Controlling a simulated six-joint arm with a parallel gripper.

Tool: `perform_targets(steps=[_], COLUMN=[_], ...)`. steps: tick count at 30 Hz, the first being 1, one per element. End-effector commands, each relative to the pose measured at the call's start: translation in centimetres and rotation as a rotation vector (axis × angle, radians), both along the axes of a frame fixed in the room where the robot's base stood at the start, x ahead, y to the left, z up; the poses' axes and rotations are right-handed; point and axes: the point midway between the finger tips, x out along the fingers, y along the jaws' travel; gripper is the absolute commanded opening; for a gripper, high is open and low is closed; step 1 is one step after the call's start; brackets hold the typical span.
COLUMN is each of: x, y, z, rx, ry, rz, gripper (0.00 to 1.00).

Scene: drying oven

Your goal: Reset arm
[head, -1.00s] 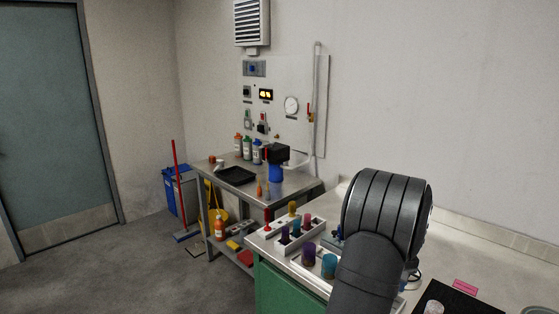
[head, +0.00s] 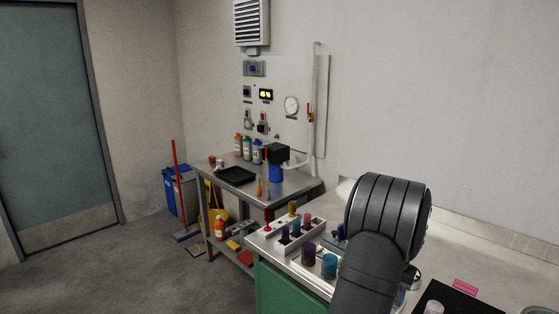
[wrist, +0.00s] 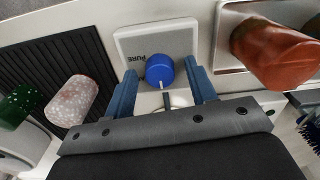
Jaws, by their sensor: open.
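In the wrist view my gripper (wrist: 160,68) is open, with one blue finger on each side of a blue round-topped object (wrist: 159,71). Gaps show between the object and both fingers. It stands on or over a white plate marked "PURE" (wrist: 183,38); I cannot tell how far below the fingertips it is. In the head view my dark arm rises over the counter (head: 480,262) and hides the gripper.
In the wrist view a red-brown container (wrist: 275,52) is right of the fingers; a speckled pinkish one (wrist: 72,101) and a green one (wrist: 20,105) are left. In the head view a rack (head: 283,246) with coloured pieces and a cyan jar (head: 329,266) stand left of my arm.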

Motion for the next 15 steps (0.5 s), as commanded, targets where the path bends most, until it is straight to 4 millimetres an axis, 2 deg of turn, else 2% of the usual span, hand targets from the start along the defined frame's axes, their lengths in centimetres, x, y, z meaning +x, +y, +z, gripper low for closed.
perform_targets(steps=[15], x=[0.00], y=[0.00], z=[0.01], rx=[0.000], ry=[0.000], rz=[-0.424], gripper=[0.51])
